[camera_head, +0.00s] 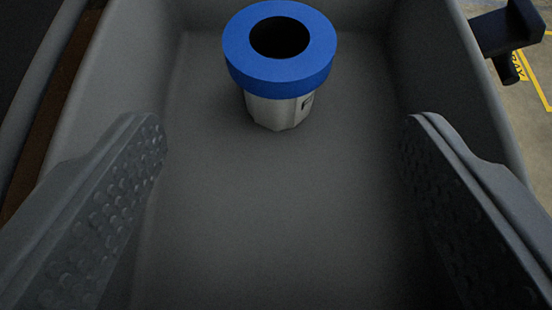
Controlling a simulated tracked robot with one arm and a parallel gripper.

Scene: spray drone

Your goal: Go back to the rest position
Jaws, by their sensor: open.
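My gripper (284,150) is open, with one studded finger at the left and the other at the right of the view. Nothing is between its fingers. A silver can-like part with a wide blue ring top (280,65) and a dark round hole stands upright beyond the fingertips. The fingers do not touch it. No rest position is marked in this view.
The part stands in a grey tray (250,210) with raised walls on the left, right and back. A dark bracket-like thing (505,32) is outside the tray at the upper right. Yellow markings (535,75) show on the floor there.

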